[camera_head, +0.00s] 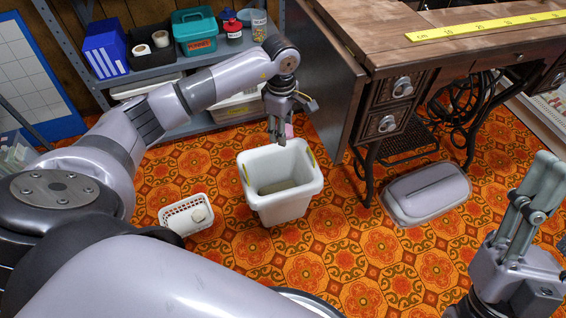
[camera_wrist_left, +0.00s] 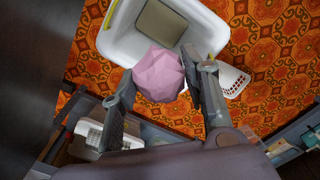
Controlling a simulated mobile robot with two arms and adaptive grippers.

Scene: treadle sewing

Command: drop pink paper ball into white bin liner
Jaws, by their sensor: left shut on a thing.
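The pink paper ball (camera_wrist_left: 158,75) is between the fingers of my left gripper (camera_wrist_left: 160,92) in the left wrist view. In the head view my left gripper (camera_head: 280,138) points down above the back rim of the white bin (camera_head: 282,205), and a bit of the pink ball (camera_head: 289,131) shows behind its fingers. The white bin (camera_wrist_left: 115,40) stands upright on the floor, with yellow marks at its handles; its inside looks empty, with a grey-beige bottom. My right gripper (camera_head: 543,185) is at the lower right, away from the bin; its finger gap is unclear.
A small white basket (camera_head: 175,217) with a pale item stands left of the bin. A grey lidded box (camera_head: 426,193) lies to the right, by the wooden sewing table (camera_head: 390,40). A metal shelf (camera_head: 150,72) with boxes stands behind. Patterned orange floor is free in front.

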